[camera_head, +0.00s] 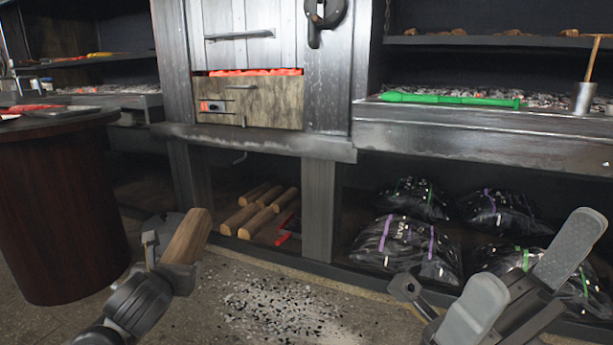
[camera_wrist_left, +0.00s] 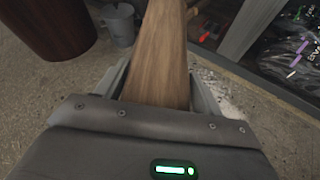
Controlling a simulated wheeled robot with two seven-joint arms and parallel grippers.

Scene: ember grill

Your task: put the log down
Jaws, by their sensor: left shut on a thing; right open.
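My left gripper (camera_head: 168,262) is shut on a wooden log (camera_head: 188,237) and holds it above the floor, in front of the grill's lower shelf. The log is tilted, with its cut end up. In the left wrist view the log (camera_wrist_left: 162,55) runs away from me between the two fingers (camera_wrist_left: 160,90). Several similar logs (camera_head: 262,210) lie on the lower shelf behind it. My right gripper (camera_head: 482,290) is open and empty at the lower right, in front of the bags.
Black bags (camera_head: 405,245) fill the lower shelf at right, beyond a metal post (camera_head: 319,210). A round dark table (camera_head: 60,205) stands at left. A grey bucket (camera_wrist_left: 120,25) stands near it. Black and white bits (camera_head: 280,305) litter the floor. A red item (camera_head: 287,235) lies beside the logs.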

